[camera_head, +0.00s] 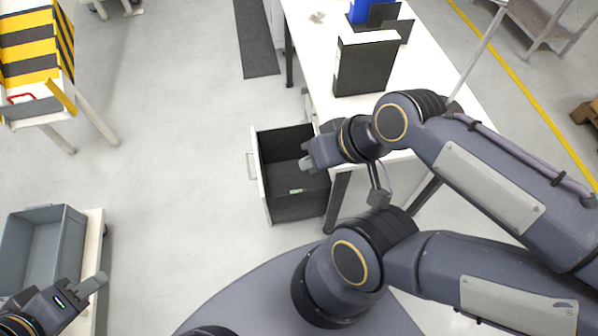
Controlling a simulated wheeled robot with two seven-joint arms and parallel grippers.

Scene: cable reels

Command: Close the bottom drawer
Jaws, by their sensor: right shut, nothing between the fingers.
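The drawer (261,185) is pulled out to the left from under the white table (312,28). It has a white front panel, a pale handle on its left side and a dark interior. Whether other drawers sit above it is hidden. My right gripper (305,162) is shut and empty, over the right part of the open drawer; I cannot tell whether it touches the drawer. My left gripper (97,284) is at the lower left, far from the drawer, beside a grey bin; only one finger shows clearly.
A small green-and-white item (296,191) lies in the drawer. A dark binder (362,68) stands on the table. The grey bin (18,240) is at lower left, a yellow-black striped stand (28,50) at upper left. The floor left of the drawer is clear.

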